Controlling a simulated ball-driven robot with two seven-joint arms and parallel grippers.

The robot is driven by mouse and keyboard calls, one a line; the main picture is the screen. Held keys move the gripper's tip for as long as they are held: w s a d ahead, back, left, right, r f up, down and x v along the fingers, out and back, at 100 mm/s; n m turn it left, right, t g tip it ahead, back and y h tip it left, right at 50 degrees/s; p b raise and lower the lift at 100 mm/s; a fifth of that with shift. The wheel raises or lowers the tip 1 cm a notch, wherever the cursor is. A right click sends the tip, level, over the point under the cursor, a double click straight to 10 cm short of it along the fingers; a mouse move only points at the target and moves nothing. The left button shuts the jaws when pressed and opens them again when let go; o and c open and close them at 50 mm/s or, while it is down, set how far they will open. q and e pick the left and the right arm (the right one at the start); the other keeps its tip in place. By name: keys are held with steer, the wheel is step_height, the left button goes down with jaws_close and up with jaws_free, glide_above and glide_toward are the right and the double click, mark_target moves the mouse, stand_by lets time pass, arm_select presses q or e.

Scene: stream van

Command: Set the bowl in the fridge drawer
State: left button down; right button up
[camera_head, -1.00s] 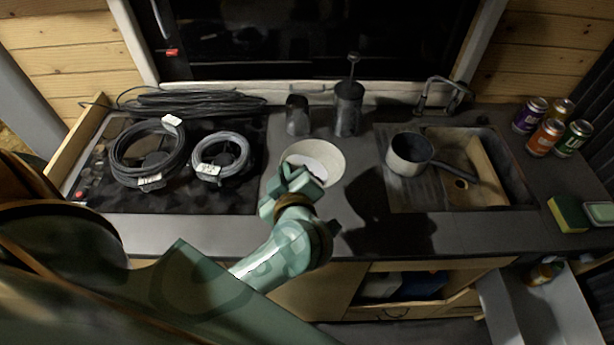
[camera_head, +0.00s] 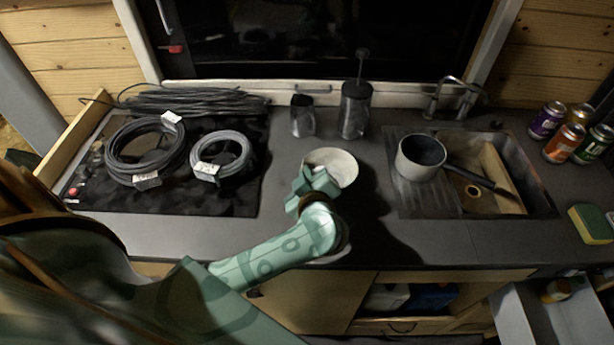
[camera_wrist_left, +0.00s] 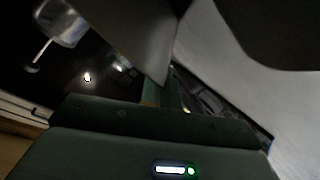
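The pale round bowl (camera_head: 343,164) is near the middle of the counter in the head view, its open side up and its shape looking somewhat tilted. My left gripper (camera_head: 314,184) is at the bowl's near-left rim and appears shut on it; the fingertips are partly hidden. In the left wrist view, the dark gripper body fills the bottom, and a pale surface, probably the bowl, fills the right side. My right gripper is not in view.
A pot (camera_head: 408,166) stands by the sink (camera_head: 540,200). Two dark canisters (camera_head: 303,118) (camera_head: 355,112) stand behind the bowl. Coiled cables (camera_head: 142,150) lie on the hob at left. Several cans (camera_head: 548,120) and a sponge (camera_head: 590,224) sit at right. Front counter is clear.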

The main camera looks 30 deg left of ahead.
arm_select(q)
steer(key=c, duration=1.6)
jaws_free()
steer(key=shift+c, duration=0.2)
